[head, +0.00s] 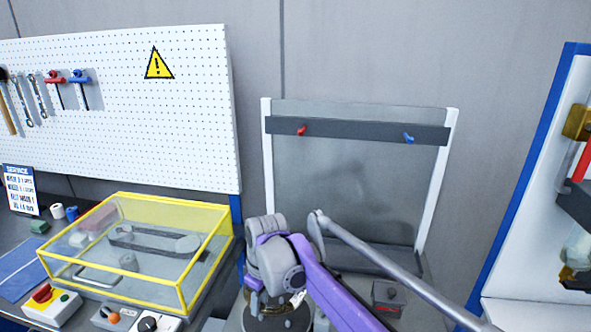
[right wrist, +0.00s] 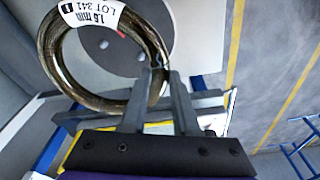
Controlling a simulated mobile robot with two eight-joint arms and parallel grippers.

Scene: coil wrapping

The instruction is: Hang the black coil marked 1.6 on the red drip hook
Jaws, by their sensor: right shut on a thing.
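The coil (right wrist: 100,103) is a dark ring with a brassy sheen and a white label reading "1.6 mm LOT 341" in the right wrist view. My right gripper (right wrist: 158,72) is shut on the coil's edge. A grey disc (right wrist: 118,48) shows through the ring; I cannot tell whether the coil touches it. In the head view my purple right arm reaches in at the lower middle, and its fingertips are hidden or unclear. The red drip hook (head: 301,130) is bare, at the left of the rack's dark bar (head: 350,131), above and beyond my wrist. My left gripper is not in view.
A blue hook (head: 408,138) is on the same bar at the right. A grey rod (head: 400,272) slants across the rack's lower front. A yellow-framed clear box (head: 120,200) stands at the left, with control boxes before it. The space before the bar is clear.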

